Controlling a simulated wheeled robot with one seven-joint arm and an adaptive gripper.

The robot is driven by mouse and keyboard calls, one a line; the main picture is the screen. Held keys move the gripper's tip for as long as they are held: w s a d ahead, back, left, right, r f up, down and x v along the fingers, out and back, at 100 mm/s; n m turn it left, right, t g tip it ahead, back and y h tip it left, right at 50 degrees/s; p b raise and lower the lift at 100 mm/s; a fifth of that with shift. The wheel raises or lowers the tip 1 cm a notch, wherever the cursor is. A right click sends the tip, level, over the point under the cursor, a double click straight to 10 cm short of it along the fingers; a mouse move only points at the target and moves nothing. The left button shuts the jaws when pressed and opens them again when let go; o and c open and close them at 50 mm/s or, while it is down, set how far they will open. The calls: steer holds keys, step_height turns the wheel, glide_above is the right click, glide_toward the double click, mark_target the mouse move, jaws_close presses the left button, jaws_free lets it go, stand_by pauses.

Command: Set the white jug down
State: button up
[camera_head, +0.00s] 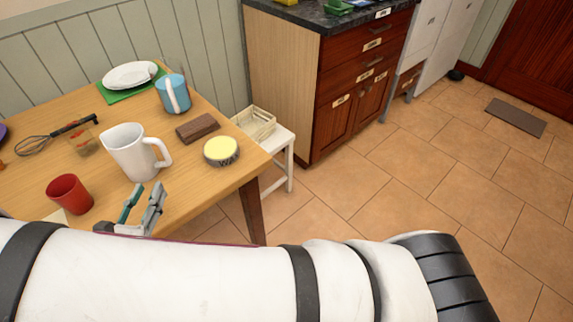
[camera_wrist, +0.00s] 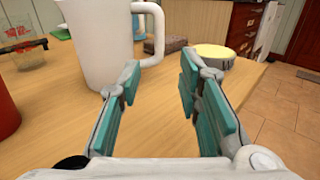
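The white jug (camera_head: 130,152) stands upright on the wooden table (camera_head: 215,178), its handle pointing right. It also shows in the wrist view (camera_wrist: 95,45), just beyond my left finger. My gripper (camera_head: 143,203) is in front of the jug, near the table's front edge. In the wrist view my gripper (camera_wrist: 157,85) is open, with an empty gap between its teal pads. The jug's handle lies ahead of the fingertips, and the gripper does not appear to hold it.
A red cup (camera_head: 69,194) stands left of my gripper. A yellow-topped tin (camera_head: 221,151), a brown block (camera_head: 198,128) and a blue mug (camera_head: 172,93) stand to the right and behind. A whisk (camera_head: 55,137) and a plate (camera_head: 130,75) lie farther back. Bare tabletop lies right of my gripper.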

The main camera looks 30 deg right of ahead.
steer(key=s+d+r+m+g+h, duration=0.1)
steer(key=s+d+r+m+g, duration=0.1)
steer(key=d+r+m+g, duration=0.8)
steer(key=s+d+r+m+g+h, duration=0.25)
steer(key=d+r+m, duration=0.25)
steer(key=d, duration=0.9)
steer(key=s+d+r+m+g+y, duration=0.4)
steer(key=s+d+m+y, duration=0.25)
steer(key=s, duration=0.35)
steer(key=s+a+r+m+t+y, duration=0.1)
steer(key=s+m+y, duration=0.5)
steer(key=s, duration=0.6)
steer(key=shift+s+a+r+m+t, duration=0.2)
steer(key=shift+r+m+t, duration=0.1)
steer(key=shift+m+t, duration=0.75)
step_height(320, 180, up, 13)
steer(key=t+p, duration=0.2)
steer(key=p, duration=0.9)
steer(key=shift+d, duration=0.2)
